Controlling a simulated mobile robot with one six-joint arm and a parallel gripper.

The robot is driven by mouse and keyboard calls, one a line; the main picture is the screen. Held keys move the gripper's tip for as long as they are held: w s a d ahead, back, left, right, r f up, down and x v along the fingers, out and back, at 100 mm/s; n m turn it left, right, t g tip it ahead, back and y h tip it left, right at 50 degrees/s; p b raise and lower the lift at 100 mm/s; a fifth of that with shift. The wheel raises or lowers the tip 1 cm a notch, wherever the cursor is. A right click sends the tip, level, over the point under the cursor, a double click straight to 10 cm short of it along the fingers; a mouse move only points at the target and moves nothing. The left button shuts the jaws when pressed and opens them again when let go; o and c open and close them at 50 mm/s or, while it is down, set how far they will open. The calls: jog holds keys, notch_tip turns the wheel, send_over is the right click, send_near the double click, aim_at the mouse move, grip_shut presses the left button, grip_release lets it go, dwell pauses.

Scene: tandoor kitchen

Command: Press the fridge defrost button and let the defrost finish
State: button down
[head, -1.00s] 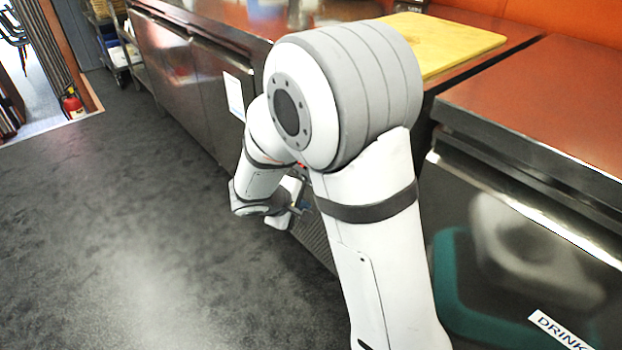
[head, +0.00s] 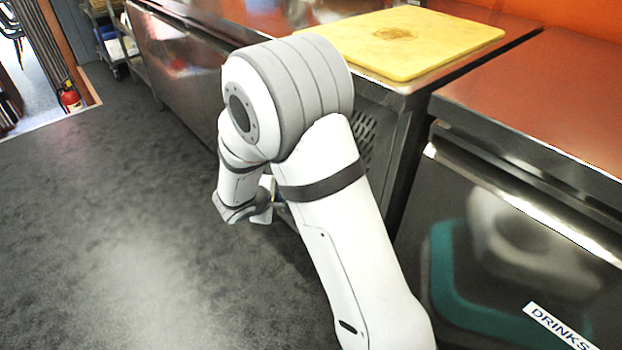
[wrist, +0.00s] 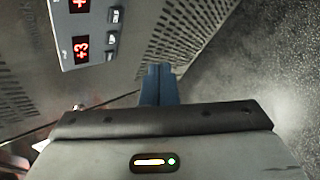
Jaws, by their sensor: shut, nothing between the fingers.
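In the wrist view a light control panel (wrist: 83,38) with red digits sits at upper left. In the head view my arm hides the panel.
A yellow cutting board (head: 410,38) lies on the steel counter above a vented panel (head: 363,136). A fridge labelled DRINKS (head: 558,326) stands at right. Open grey floor (head: 110,230) lies at left.

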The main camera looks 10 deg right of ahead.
jog(key=w+d, duration=0.3)
jog(key=d, duration=0.3)
jog(key=shift+w+d+b, duration=0.15)
jog(key=shift+w+b, duration=0.15)
jog(key=shift+b, duration=0.15)
dwell(1.7)
jog(key=shift+w+d+b, duration=0.2)
jog(key=shift+d+b, duration=0.15)
jog(key=shift+b, duration=0.05)
jog(key=shift+w+d+b, duration=0.2)
jog(key=shift+d+b, duration=0.1)
jog(key=shift+d, duration=0.05)
dwell(0.7)
jog(key=shift+a, duration=0.1)
jog(key=shift+s+a+b, duration=0.3)
jog(key=shift+s+a, duration=0.1)
jog(key=shift+a, duration=0.2)
jog(key=shift+a, duration=0.1)
